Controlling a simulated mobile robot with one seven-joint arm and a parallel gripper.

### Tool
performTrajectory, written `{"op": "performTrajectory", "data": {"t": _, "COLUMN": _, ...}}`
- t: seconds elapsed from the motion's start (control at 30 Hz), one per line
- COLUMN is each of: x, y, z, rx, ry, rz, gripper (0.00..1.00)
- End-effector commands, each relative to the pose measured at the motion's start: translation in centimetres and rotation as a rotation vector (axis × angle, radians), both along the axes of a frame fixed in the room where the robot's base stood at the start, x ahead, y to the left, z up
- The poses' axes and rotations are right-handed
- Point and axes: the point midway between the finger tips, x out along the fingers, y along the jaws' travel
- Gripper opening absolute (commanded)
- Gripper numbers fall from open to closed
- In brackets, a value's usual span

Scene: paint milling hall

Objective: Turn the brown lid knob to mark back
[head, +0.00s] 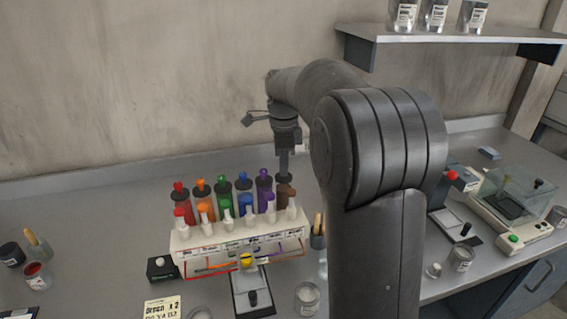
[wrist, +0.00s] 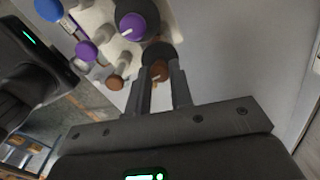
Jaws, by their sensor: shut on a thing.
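The brown lid knob (head: 286,191) tops the rightmost canister in the back row of a white rack (head: 182,243). In the wrist view the brown knob (wrist: 159,70) sits on a dark round lid, between the two fingertips. My gripper (head: 284,173) reaches straight down from above; in the wrist view my gripper (wrist: 161,82) is shut on the knob. The fingers hide the knob's sides, and I cannot read clearly which way its pointer faces. The marks around the lid cannot be made out.
The purple knob (head: 263,172) stands close left of the brown one, with blue, green, orange and red knobs beyond. A front row of white-handled pieces (head: 270,213) is near. A balance (head: 510,200) stands right; a wall shelf (head: 450,35) hangs above.

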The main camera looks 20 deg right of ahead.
Motion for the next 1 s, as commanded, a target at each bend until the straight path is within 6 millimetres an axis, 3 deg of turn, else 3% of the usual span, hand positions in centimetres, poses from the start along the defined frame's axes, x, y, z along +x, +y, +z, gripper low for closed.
{"op": "performTrajectory", "data": {"t": 1.0, "x": 0.01, "y": -0.03, "z": 0.04, "rx": 0.0, "ry": -0.001, "rz": 0.892, "gripper": 0.0}}
